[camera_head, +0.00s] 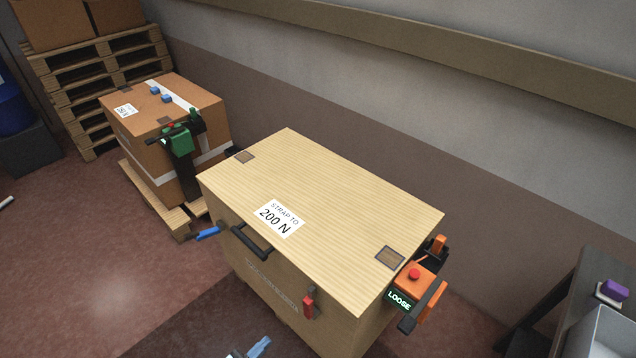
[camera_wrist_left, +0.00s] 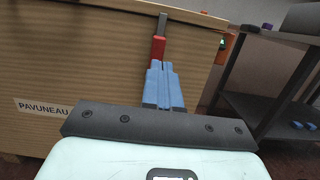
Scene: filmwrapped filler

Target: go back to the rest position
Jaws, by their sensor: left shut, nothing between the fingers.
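My left gripper (camera_head: 258,348) shows at the bottom edge of the head view, low in front of the wooden crate (camera_head: 330,215). Its blue fingers are together and empty; they also show in the left wrist view (camera_wrist_left: 163,85). Beyond the fingertips, a red-handled tool (camera_wrist_left: 158,47) is at the crate's front face; in the head view it is the red piece (camera_head: 309,305). From these views I cannot tell whether the fingers touch it. My right gripper is in neither view.
The crate has a black handle (camera_head: 250,240) and an orange device (camera_head: 417,284) reading LOOSE at its right end. A taped carton (camera_head: 150,135) on a pallet stands behind left. A dark table (camera_head: 580,290) stands at right. Floor at left is mostly open.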

